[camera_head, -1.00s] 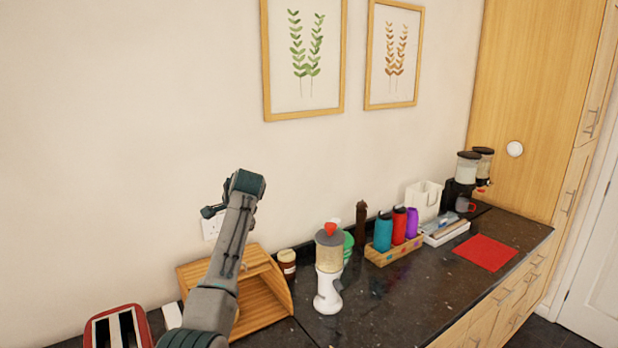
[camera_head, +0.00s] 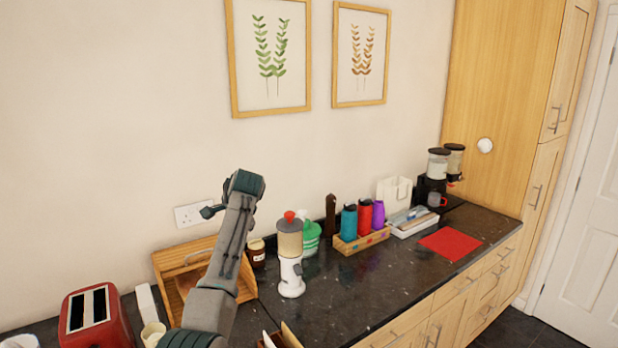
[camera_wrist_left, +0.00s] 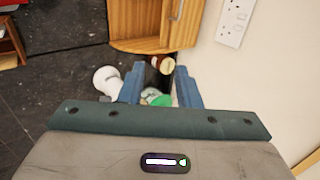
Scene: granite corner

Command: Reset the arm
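My left arm rises from the bottom of the head view in front of the counter. Its gripper (camera_head: 209,211) is held up near the wall, above the wooden bread box (camera_head: 168,262). In the left wrist view the two blue fingers of the gripper (camera_wrist_left: 160,88) are spread apart with nothing held between them. A dark jar with a light lid (camera_wrist_left: 162,65) and a green item (camera_wrist_left: 155,98) show beyond and between the fingers. My right gripper is not in view.
The dark counter (camera_head: 345,290) holds a red toaster (camera_head: 95,318), a white dispenser (camera_head: 290,275), a bottle rack (camera_head: 362,242), a red mat (camera_head: 450,243) and a coffee machine (camera_head: 432,192). A socket (camera_head: 193,215) is on the wall behind the gripper.

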